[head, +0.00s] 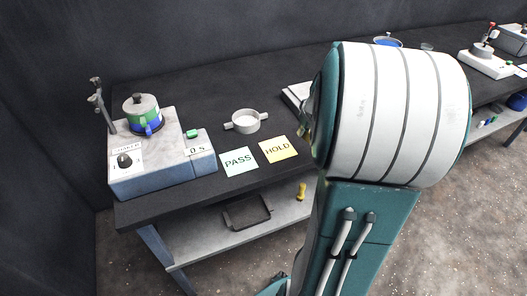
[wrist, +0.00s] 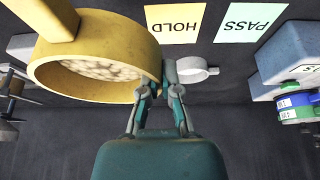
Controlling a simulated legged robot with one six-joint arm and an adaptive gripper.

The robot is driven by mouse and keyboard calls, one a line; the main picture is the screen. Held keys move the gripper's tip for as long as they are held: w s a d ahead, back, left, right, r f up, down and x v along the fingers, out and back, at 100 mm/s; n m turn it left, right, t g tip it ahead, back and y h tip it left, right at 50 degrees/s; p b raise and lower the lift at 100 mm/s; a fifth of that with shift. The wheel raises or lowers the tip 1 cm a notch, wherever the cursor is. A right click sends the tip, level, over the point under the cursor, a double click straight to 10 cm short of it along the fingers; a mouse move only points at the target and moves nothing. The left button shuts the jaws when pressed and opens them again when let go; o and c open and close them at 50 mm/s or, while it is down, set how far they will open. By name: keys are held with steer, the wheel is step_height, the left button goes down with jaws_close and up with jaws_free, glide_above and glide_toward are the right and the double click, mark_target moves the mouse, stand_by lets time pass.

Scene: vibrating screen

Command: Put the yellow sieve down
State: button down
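The yellow sieve (wrist: 140,40) fills the upper left of the wrist view, with pale lumpy grains inside and one handle (wrist: 45,15) pointing to the upper left. My gripper (wrist: 163,92) is at its lower right side, opposite that handle. The fingers appear closed on the sieve's near side; the exact grip point is partly hidden. The sieve looks large and close, held above the dark table. In the head view my arm hides the sieve and gripper.
A yellow HOLD card (head: 278,149) and green PASS card (head: 238,161) lie on the table (head: 225,85). A two-handled grey dish (head: 246,122) with white contents sits behind them. The shaker (head: 160,160) with a green-and-blue stack (head: 143,115) stands left. Dark table beyond the dish is clear.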

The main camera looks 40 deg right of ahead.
steer(key=w+f, duration=0.2)
steer(key=w, duration=0.2)
glide_toward(261, 151)
steer(key=shift+w+d, duration=0.1)
steer(key=shift+d, duration=0.25)
steer(key=f, duration=0.1)
steer(key=w+d+f, duration=0.1)
steer(key=w, duration=0.1)
steer(key=shift+d+f, duration=0.25)
steer(key=shift+f, duration=0.15)
step_height(261, 151, down, 3)
steer(key=shift+r, duration=0.2)
steer(key=shift+w+a+f, duration=0.1)
steer(key=shift+a+f, duration=0.1)
steer(key=shift+a, duration=0.55)
